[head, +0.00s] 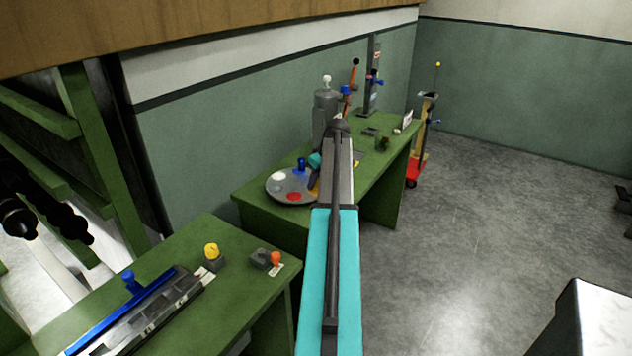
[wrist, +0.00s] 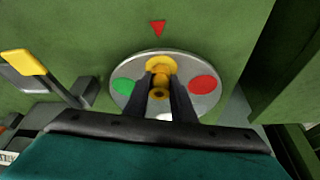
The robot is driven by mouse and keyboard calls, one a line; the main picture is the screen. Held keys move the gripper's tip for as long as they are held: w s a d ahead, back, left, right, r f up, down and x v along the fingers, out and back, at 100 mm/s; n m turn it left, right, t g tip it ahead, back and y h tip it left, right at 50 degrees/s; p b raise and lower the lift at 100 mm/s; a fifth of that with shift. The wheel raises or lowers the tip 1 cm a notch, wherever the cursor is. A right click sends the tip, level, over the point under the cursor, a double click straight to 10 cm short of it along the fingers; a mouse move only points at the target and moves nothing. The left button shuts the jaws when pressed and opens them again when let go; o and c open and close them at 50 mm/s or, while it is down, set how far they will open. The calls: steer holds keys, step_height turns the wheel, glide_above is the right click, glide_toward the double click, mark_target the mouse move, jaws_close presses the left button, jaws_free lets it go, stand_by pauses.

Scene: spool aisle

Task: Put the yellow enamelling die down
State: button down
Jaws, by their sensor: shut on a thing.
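My gripper (wrist: 162,88) is shut on the yellow enamelling die (wrist: 158,68), which shows between its dark fingers in the wrist view. The die is over the round grey disc (wrist: 122,68), between its green spot (wrist: 124,86) and red spot (wrist: 203,84). I cannot tell whether it touches the disc. In the head view the disc (head: 272,190) lies on the far green bench, and my arm hides much of the gripper and die.
A blue peg (head: 301,164) stands at the disc. A grey cylinder (head: 325,110) stands behind it. The near green bench (head: 225,310) holds a yellow-topped piece (head: 211,252), an orange-topped piece (head: 276,259) and a blue-edged rail (head: 120,312).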

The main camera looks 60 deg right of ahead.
steer(key=shift+f, duration=0.2)
steer(key=c, duration=1.5)
jaws_free()
steer(key=shift+r, duration=0.2)
steer(key=shift+b+v, duration=0.9)
steer(key=shift+v, duration=5.15)
steer(key=shift+f, duration=0.1)
